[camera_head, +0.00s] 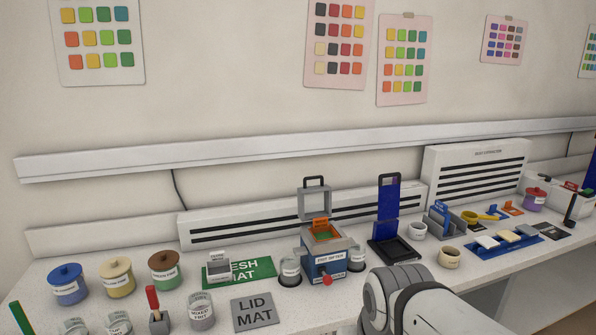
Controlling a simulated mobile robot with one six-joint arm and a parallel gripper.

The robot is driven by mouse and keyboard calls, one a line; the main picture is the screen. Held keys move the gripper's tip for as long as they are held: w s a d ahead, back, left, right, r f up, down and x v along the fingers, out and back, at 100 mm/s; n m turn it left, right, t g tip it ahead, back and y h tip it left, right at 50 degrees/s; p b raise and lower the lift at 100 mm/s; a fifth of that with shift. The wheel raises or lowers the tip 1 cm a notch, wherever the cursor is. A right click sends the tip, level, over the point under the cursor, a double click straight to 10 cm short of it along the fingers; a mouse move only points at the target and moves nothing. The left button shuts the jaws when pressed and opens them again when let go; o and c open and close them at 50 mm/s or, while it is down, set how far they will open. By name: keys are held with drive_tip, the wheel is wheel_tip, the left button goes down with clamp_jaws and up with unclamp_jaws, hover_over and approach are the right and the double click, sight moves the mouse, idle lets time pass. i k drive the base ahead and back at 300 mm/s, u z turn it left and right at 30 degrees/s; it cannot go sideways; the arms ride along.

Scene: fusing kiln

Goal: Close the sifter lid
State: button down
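The frit sifter (327,264) is a blue and grey box with a white label and a red knob on its front. Its lid (315,203), a grey frame with a black handle on top, stands raised and upright at the back of the box. The top is open and shows an orange rim with something green inside. A small orange labelled piece stands at the back of the opening. A white and grey part of my arm (408,300) shows at the bottom edge, right of the sifter and nearer the camera. My gripper is not in view.
Labelled jars (290,272) stand close on both sides of the sifter. A grey lid mat (255,311) lies bare to the front left. A dark blue upright panel on a black base (396,248) stands to the right. Lidded colour jars (117,277) fill the left.

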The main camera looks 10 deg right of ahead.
sight(327, 189)
drive_tip(key=u, duration=0.05)
drive_tip(key=i, duration=1)
drive_tip(key=z, duration=0.05)
